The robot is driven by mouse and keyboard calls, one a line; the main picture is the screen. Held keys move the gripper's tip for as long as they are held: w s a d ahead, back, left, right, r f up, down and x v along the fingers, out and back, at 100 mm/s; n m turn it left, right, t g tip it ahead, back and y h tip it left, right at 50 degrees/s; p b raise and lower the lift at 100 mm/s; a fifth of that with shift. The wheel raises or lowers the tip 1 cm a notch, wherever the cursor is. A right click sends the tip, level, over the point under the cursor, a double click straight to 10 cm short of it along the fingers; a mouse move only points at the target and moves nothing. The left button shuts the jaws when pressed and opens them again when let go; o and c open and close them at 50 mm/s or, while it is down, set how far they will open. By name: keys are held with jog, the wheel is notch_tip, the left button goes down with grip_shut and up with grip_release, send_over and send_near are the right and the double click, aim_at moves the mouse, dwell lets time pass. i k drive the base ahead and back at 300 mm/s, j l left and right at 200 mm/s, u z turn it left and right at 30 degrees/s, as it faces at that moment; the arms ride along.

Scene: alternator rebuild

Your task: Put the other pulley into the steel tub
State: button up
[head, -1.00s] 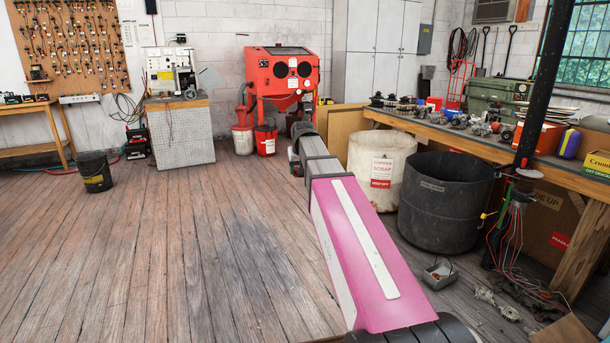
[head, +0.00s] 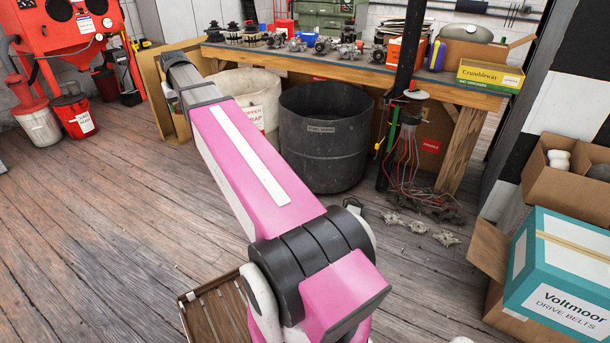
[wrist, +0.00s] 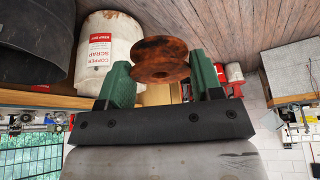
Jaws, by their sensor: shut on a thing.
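A rusty brown spool-shaped pulley (wrist: 160,72) is held between the green fingers of my gripper (wrist: 159,61) in the wrist view. The pulley is clear of the floor. In the head view my gripper and the pulley are hidden behind my arm's far end. A large dark grey round tub (head: 322,150), with a small label I cannot read, stands on the floor in front of the workbench, right of my arm. It also shows at the wrist view's upper left (wrist: 32,45). The tub's floor is hidden. The pulley is apart from it.
A white copper scrap drum (head: 262,110) stands left of the dark tub, partly behind my arm. The workbench (head: 465,95) behind carries several parts. A black post (head: 408,50) with wires stands right of the tub. Cartons (head: 565,270) are at right. Floor at left is open.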

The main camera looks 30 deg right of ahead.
aim_at(352, 210)
jog(key=i+j+z, duration=0.2)
jog(key=i+z, duration=0.25)
jog(key=i+j+z, duration=0.3)
jog(key=z, duration=0.2)
jog(key=i+j+z, duration=0.55)
jog(key=z, duration=0.3)
jog(key=j+z, duration=0.2)
jog(key=z, duration=0.25)
jog(key=i+j+z, duration=0.1)
jog(key=z, duration=0.3)
jog(key=j+z, duration=0.25)
jog(key=z, duration=0.15)
jog(key=j+z, duration=0.25)
jog(key=z, duration=0.15)
jog(key=i+j+z, duration=0.1)
jog(key=j+z, duration=0.45)
jog(key=z, duration=0.25)
jog(key=j+z, duration=0.4)
jog(key=k+j+z, duration=0.1)
jog(key=j+z, duration=0.25)
